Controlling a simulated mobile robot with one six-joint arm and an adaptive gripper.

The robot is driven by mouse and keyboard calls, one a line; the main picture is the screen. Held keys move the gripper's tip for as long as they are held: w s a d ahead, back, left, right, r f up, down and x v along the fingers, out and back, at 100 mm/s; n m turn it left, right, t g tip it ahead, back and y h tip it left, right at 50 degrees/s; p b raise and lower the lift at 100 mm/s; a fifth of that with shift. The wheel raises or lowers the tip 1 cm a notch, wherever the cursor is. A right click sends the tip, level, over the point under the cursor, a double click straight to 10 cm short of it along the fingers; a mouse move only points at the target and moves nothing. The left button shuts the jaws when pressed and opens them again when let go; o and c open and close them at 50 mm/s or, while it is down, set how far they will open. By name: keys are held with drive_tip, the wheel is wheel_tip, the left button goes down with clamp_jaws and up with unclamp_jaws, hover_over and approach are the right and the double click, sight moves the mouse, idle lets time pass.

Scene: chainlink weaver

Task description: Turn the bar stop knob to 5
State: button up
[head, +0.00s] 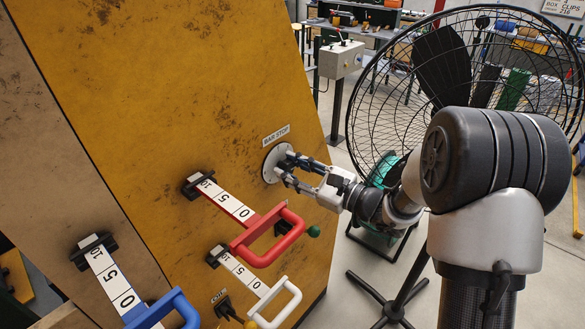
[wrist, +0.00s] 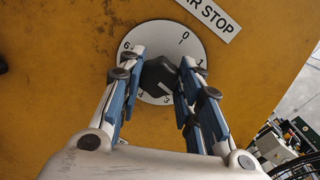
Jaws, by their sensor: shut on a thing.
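The bar stop dial is a round pale plate (head: 268,170) on the yellow panel, under a BAR STOP label (head: 275,135). In the wrist view, the dial plate (wrist: 160,32) shows 0 at the upper right, 1 at the right, 3 and 4 at the bottom and 6 at the upper left. The numbers 2 and 5 are hidden by the fingers. The black knob (wrist: 158,80) sits at its centre. My gripper (head: 284,166) is shut on the knob, one finger on each side, also in the wrist view (wrist: 158,66). I cannot tell surely which number the knob points to.
Red (head: 270,238), white (head: 277,302) and blue (head: 170,308) handles with numbered strips stick out from the panels below and left of the dial. A large black caged fan (head: 440,80) stands to the right. A control box (head: 341,58) on a post is behind.

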drive_tip(key=m+p, duration=0.4)
drive_tip(key=m, duration=0.3)
drive_tip(key=shift+t, duration=0.4)
drive_tip(key=m+p, duration=0.4)
drive_tip(key=m, duration=0.3)
drive_tip(key=shift+t, duration=0.4)
drive_tip(key=m+p, duration=0.2)
drive_tip(key=m, duration=0.1)
drive_tip(key=m+p, duration=0.2)
drive_tip(key=m, duration=0.2)
drive_tip(key=shift+t+h, duration=0.3)
drive_tip(key=shift+t, duration=0.1)
drive_tip(key=m+p, duration=0.1)
drive_tip(key=m, duration=0.2)
drive_tip(key=m+p, duration=0.2)
drive_tip(key=m, duration=0.1)
drive_tip(key=shift+f+m+t+h+p, duration=0.15)
drive_tip(key=shift+m+t+h+p, duration=0.15)
drive_tip(key=shift+h, duration=0.1)
drive_tip(key=o, duration=1)
drive_tip(key=shift+o, duration=0.2)
